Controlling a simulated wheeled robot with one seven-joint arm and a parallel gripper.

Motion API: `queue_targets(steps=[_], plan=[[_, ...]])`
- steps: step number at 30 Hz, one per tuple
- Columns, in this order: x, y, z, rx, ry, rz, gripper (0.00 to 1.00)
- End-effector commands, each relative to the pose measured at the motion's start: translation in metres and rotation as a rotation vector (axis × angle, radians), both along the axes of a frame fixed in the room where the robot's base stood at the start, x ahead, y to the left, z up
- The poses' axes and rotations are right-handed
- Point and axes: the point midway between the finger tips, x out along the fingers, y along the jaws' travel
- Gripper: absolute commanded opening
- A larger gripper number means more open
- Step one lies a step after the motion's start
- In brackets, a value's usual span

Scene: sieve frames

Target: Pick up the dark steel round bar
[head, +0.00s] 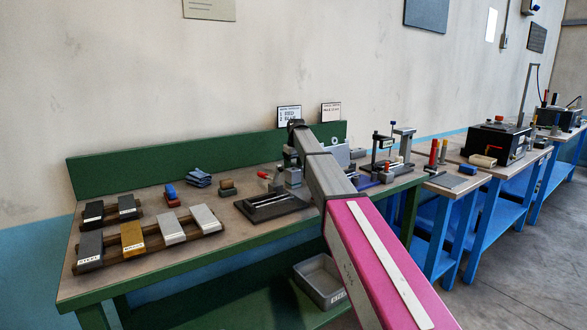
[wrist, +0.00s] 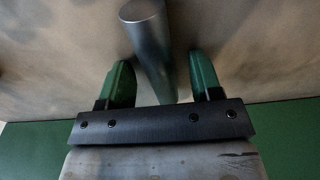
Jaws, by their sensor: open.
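A grey metal round bar (wrist: 148,45) is in the wrist view, its round end face toward the top. It appears to be the steel bar. My gripper (wrist: 160,62) is open, with one green finger on each side of the bar. A gap shows at the right finger and a narrower one at the left. The bar's lower end reaches close to the dark crosspiece of my gripper. In the head view my arm covers the middle of the bench, and I cannot make out my fingers or the bar there.
The green bench (head: 160,268) holds labelled metal blocks (head: 133,238) on wooden racks at left. Blue cloths (head: 198,178) and a black tray-like fixture (head: 268,205) lie between them and my arm. A small press (head: 383,150) stands right of my arm. A grey bin (head: 318,283) sits below.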

Motion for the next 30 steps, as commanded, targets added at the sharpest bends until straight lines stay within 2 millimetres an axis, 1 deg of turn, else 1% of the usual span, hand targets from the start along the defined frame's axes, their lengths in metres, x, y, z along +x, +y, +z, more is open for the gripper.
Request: queue_targets(steps=[1, 2, 3, 5, 6, 7, 15, 19, 22, 26, 27, 30], plan=[[0.0, 0.0, 0.0, 0.0, 0.0, 0.0, 0.59], [0.0, 0.0, 0.0, 0.0, 0.0, 0.0, 0.49], [0.0, 0.0, 0.0, 0.0, 0.0, 0.0, 0.36], [0.0, 0.0, 0.0, 0.0, 0.0, 0.0, 0.17], [0.0, 0.0, 0.0, 0.0, 0.0, 0.0, 0.04], [0.0, 0.0, 0.0, 0.0, 0.0, 0.0, 0.0], [0.0, 0.0, 0.001, 0.0, 0.0, 0.0, 0.0], [0.001, 0.0, 0.008, 0.001, -0.001, 0.0, 0.0], [0.001, 0.0, 0.021, 0.0, 0.0, 0.0, 0.0], [0.001, 0.0, 0.045, 0.0, -0.002, 0.0, 0.0], [-0.006, 0.009, 0.047, 0.0, -0.001, 0.002, 0.0], [-0.019, 0.026, 0.059, 0.0, -0.001, 0.004, 0.0]])
